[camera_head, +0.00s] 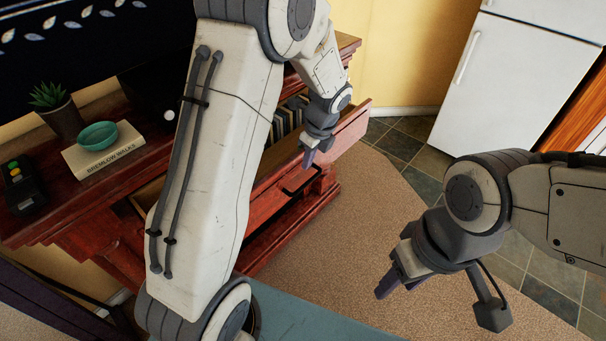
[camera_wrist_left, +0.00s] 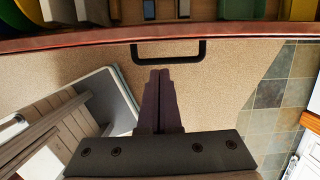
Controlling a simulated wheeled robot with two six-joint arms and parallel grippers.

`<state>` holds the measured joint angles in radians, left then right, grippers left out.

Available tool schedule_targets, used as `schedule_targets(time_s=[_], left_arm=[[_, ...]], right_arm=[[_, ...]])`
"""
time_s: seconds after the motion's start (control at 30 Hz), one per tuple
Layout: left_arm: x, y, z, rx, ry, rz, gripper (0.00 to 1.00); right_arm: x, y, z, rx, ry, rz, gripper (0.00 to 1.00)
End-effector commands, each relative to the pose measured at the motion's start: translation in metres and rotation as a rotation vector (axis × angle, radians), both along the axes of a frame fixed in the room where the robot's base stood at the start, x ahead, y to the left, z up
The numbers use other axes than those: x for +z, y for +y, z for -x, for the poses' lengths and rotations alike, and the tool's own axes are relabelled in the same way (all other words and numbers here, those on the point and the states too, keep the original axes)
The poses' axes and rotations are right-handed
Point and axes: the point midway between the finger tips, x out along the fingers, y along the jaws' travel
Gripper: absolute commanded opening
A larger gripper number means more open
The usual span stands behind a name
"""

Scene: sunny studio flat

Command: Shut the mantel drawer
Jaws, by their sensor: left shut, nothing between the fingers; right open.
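The mantel drawer stands pulled out of the red-brown wooden mantel (camera_head: 40,228). Its reddish front (camera_head: 350,130) has a dark bar handle (camera_head: 302,183), and upright books show inside. In the left wrist view the drawer front's top edge (camera_wrist_left: 240,32) runs across the top, with the handle (camera_wrist_left: 168,52) below it. My left gripper (camera_head: 308,163) is shut and empty. Its fingertips (camera_wrist_left: 160,72) point at the drawer front by the handle; I cannot tell whether they touch. My left arm hides part of the drawer. My right gripper (camera_head: 387,283) is open and empty above the carpet.
On the mantel top are a potted plant (camera_head: 58,112), a teal bowl (camera_head: 98,135) on a book (camera_head: 105,153) and a dark handset (camera_head: 22,188). A white fridge (camera_head: 510,85) stands at the back right. Carpet (camera_head: 375,215) in front of the drawer is clear.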

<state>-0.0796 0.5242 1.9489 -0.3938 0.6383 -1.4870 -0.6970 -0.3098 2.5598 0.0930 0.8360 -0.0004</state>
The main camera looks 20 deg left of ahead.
Motion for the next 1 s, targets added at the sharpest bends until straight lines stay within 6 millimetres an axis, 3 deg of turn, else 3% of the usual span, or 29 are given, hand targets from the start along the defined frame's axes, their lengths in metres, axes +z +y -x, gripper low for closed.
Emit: schedule_targets(time_s=[0.6, 1.0], left_arm=[[-0.09, 0.025, -0.011, -0.037, 0.012, -0.009, 0.0], [-0.101, 0.027, -0.012, -0.037, 0.009, -0.008, 0.0]], right_arm=[[-0.004, 0.0, 0.0, 0.0, 0.0, 0.0, 0.5], [-0.004, 0.0, 0.0, 0.0, 0.0, 0.0, 0.5]])
